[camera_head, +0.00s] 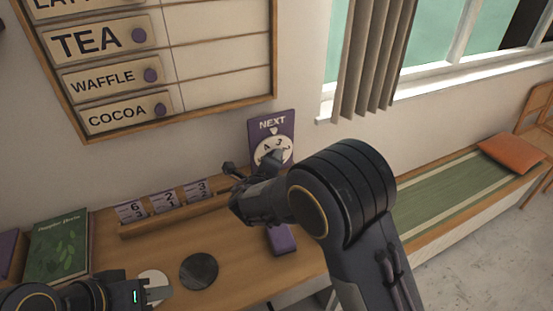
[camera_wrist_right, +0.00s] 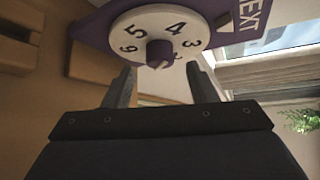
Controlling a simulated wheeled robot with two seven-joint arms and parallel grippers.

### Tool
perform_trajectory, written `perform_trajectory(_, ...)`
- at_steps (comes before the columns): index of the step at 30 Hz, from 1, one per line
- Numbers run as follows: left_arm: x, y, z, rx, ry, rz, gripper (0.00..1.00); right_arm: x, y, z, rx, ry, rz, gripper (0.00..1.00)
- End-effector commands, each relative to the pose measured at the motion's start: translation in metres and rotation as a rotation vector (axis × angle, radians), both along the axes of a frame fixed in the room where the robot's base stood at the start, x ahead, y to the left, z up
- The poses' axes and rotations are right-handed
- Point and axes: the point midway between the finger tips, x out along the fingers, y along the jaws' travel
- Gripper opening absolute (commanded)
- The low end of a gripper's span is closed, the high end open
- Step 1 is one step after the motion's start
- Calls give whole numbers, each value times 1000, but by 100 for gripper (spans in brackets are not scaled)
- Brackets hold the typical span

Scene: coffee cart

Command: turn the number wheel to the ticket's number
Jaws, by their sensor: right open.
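The number wheel (camera_head: 285,154) is a white disc on a purple NEXT board (camera_head: 258,128) standing at the table's back right. In the right wrist view the wheel (camera_wrist_right: 138,22) shows 6, 5, 4 and 3 around a purple knob (camera_wrist_right: 160,53). The 3 is nearest the white pointer. My right gripper (camera_wrist_right: 160,72) is open, its fingers on either side just short of the knob; contact is not clear. In the head view my right gripper (camera_head: 252,166) partly covers the wheel. My left gripper (camera_head: 150,291) is low at the left; its fingers are unclear. Which ticket counts is unclear.
A wooden rack (camera_head: 150,226) holds several purple number cards (camera_head: 168,198) left of the wheel. A green book (camera_head: 58,248), a dark disc (camera_head: 199,271) and a pale disc (camera_head: 153,278) lie on the table. A purple object (camera_head: 281,240) is below my right arm.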

Motion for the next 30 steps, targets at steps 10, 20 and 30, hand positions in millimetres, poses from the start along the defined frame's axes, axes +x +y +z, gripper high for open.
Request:
perform_trajectory(10, 0, 0, 4, 0, 0, 0, 36, 30, -10, -10, 2, 1, -2, 52)
perform_trajectory(20, 0, 0, 4, 0, 0, 0, 36, 30, -10, -10, 3, 1, -2, 39)
perform_trajectory(30, 0, 0, 4, 0, 0, 0, 36, 30, -10, -10, 5, 2, -2, 7)
